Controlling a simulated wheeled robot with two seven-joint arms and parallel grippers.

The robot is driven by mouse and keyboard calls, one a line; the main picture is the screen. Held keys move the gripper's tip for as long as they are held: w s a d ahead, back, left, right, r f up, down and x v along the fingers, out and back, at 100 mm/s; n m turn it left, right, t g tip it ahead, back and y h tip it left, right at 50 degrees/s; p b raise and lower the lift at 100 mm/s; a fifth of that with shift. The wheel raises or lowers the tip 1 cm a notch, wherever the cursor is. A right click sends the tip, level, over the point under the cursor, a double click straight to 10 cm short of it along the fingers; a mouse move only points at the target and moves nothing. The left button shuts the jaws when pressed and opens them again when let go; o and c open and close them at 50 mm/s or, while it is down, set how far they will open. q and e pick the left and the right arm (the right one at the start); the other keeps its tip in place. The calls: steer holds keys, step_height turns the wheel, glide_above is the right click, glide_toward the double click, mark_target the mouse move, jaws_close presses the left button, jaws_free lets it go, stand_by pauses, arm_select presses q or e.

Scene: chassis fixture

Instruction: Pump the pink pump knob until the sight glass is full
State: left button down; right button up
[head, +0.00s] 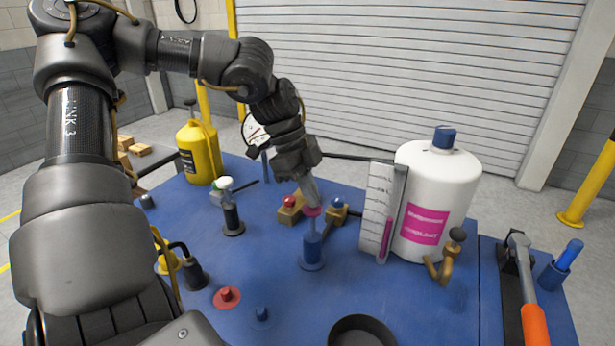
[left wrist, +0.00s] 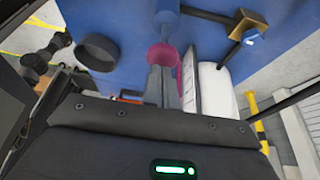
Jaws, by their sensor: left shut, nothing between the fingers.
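The pink pump knob (head: 313,212) sits on top of the blue pump body (head: 312,250) in the middle of the table. My left gripper (head: 311,196) is shut and empty, with its fingertips right at the knob from above. In the left wrist view the knob (left wrist: 161,56) shows just beyond the shut fingertips (left wrist: 160,72); whether they touch cannot be told. The sight glass (head: 386,238) stands on a white scale board (head: 377,215), with pink fluid in its lower part. My right gripper is not in view.
A white tank (head: 437,190) with a pink label stands behind the sight glass. Brass blocks with a red button (head: 290,203) and a blue button (head: 338,203) flank the pump.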

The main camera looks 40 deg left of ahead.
arm_select(q)
steer(key=shift+f+b, duration=0.3)
steer(key=shift+f, duration=0.05)
steer(key=shift+f+b, duration=0.7)
steer(key=shift+f, duration=0.1)
steer(key=shift+r+p, duration=1.05)
steer(key=shift+r, duration=0.4)
step_height(320, 180, up, 6)
steer(key=p, duration=0.4)
